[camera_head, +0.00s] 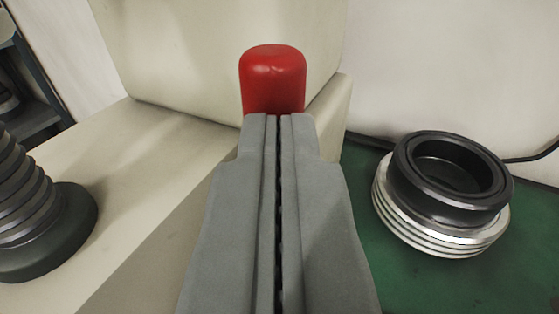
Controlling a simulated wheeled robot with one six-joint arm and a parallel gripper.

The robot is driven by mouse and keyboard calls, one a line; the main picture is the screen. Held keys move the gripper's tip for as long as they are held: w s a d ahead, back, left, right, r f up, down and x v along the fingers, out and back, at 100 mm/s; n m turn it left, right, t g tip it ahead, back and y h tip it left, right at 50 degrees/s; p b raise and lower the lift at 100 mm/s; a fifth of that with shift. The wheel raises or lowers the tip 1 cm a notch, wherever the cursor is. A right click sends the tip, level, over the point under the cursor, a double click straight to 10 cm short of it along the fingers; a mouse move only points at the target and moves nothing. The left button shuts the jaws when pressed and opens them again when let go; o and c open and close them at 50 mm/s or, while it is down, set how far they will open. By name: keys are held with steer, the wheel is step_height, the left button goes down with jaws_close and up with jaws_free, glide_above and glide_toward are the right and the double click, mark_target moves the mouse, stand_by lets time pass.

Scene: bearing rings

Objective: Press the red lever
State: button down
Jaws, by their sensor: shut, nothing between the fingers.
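The red lever (272,78) shows its rounded red end in the upper middle of the head view, in front of a cream housing. Its lower part is hidden behind my gripper. My gripper (278,118) is shut and empty, with its two grey fingers side by side. Its fingertips overlap the lower edge of the red end in the picture. I cannot tell whether they touch it.
A cream machine body (215,45) stands behind the lever, with a flat cream surface on the left. A dark ribbed column (25,210) stands at the left. On the green surface (400,285) at right is a stack of metal rings with a black ring (450,175) on top.

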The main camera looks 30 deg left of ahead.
steer(key=w+g, duration=0.1)
steer(key=w, duration=0.7)
steer(key=shift+f+m, duration=0.25)
steer(key=shift+m, duration=0.05)
steer(key=shift+w, duration=0.15)
stand_by(0.5)
